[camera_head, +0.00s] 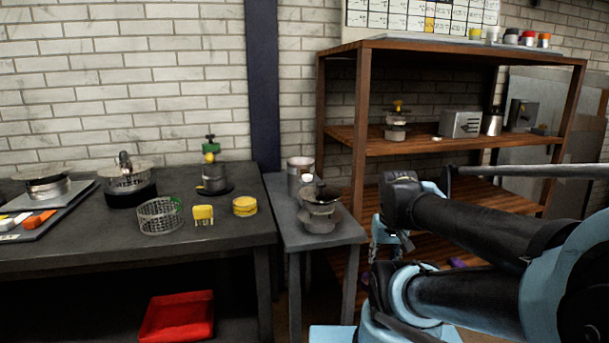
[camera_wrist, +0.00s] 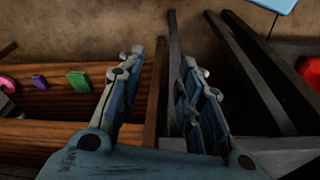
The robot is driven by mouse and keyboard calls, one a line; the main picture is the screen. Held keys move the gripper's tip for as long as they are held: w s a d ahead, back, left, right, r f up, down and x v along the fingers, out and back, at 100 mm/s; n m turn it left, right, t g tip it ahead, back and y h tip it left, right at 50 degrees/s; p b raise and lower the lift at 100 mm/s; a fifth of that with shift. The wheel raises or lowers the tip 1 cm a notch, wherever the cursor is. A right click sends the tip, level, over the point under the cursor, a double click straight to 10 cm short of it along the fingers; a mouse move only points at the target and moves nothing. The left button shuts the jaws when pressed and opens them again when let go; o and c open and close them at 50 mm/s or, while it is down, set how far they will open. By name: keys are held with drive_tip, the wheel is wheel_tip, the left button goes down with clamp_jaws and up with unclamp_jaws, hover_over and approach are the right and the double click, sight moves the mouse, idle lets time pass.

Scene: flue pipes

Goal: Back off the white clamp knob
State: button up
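A small white knob (camera_head: 308,177) shows on the small grey side table, at the top left of a grey round clamped pipe fitting (camera_head: 319,212) with a dark flared top. A pale canister stands close behind, so I cannot tell exactly how the knob is attached. My gripper (camera_head: 384,234) is right of the side table in the head view, partly hidden by my arm. In the wrist view my gripper (camera_wrist: 163,62) has its two blue fingers apart with nothing between them. The knob is not visible there.
The side table (camera_head: 347,235) adjoins a long dark bench (camera_head: 110,250) holding several fittings, a wire basket (camera_head: 160,215) and yellow parts. A wooden shelf unit (camera_head: 361,130) stands right of the side table. A red tray (camera_head: 178,317) lies low under the bench.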

drive_tip(key=shift+o, duration=1.9)
wheel_tip(320, 180, up, 2)
drive_tip(key=shift+s, duration=0.15)
wheel_tip(320, 180, up, 30)
drive_tip(key=m+g, duration=0.2)
hover_over(307, 175)
wheel_tip(307, 175, down, 17)
drive_tip(key=shift+c, duration=0.6)
drive_tip(key=c, duration=0.9)
